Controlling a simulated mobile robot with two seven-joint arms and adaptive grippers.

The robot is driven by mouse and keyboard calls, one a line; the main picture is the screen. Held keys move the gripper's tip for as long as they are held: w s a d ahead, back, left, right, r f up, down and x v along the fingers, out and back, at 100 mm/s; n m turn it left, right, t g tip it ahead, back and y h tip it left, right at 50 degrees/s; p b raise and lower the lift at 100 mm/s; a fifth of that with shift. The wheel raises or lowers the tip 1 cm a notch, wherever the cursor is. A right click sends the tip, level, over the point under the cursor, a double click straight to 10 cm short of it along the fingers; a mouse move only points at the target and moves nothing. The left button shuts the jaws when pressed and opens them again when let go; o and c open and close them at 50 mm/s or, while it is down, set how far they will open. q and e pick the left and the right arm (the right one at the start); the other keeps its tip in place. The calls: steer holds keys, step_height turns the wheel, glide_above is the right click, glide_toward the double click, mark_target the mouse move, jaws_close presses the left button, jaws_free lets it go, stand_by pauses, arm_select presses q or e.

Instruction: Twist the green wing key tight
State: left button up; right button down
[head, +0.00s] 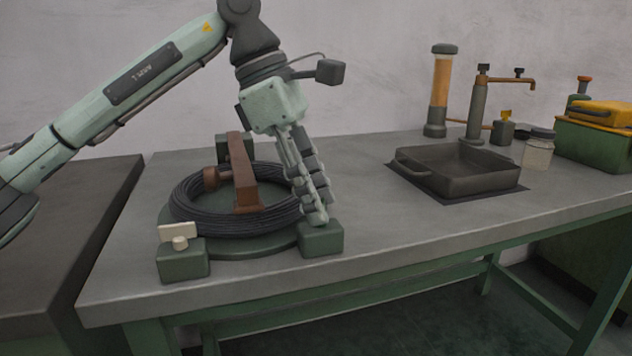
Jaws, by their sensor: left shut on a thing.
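My left gripper (318,220) points down at the dark green block (321,240) at the front right of the coil stand. Its fingers are shut at the top of this block, where a wing key sits on the matching front left block. The green wing key itself is hidden by the fingers, so its colour and angle cannot be told. The front left block (183,263) carries a cream wing key (179,236). My right gripper is not in view.
A black wire coil (190,205) lies on the round green base, with a brown arm (243,175) across it. A dark tray (455,185) stands to the right. Behind it are an orange cylinder (440,95) and a tap-like post (478,110). The bench between coil and tray is clear.

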arm_select(q)
steer(key=m+g+p, duration=0.1)
steer(key=m, duration=0.1)
steer(key=m+g+y+p, duration=0.1)
steer(key=m, duration=0.2)
steer(key=shift+w+d+r+m+p, duration=0.1)
steer(key=shift+w+r+m+p, duration=0.1)
steer(key=shift+m+p, duration=0.1)
steer(key=m+y+p, duration=0.1)
steer(key=m, duration=0.1)
steer(key=m+g+p, duration=0.1)
steer(key=m+p, duration=0.1)
steer(key=m, duration=0.1)
steer(key=shift+y, duration=0.4)
steer(key=shift+w+d+m, duration=0.1)
steer(key=shift+m, duration=0.5)
steer(key=shift+f+m+y+p, duration=0.15)
steer(key=shift+m+y+p, duration=0.15)
steer(key=shift+m+p, duration=0.15)
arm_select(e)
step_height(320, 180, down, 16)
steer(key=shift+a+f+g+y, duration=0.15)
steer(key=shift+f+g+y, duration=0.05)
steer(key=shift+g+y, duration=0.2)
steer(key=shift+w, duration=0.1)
arm_select(q)
steer(key=o, duration=1.2)
steer(key=shift+c, duration=0.2)
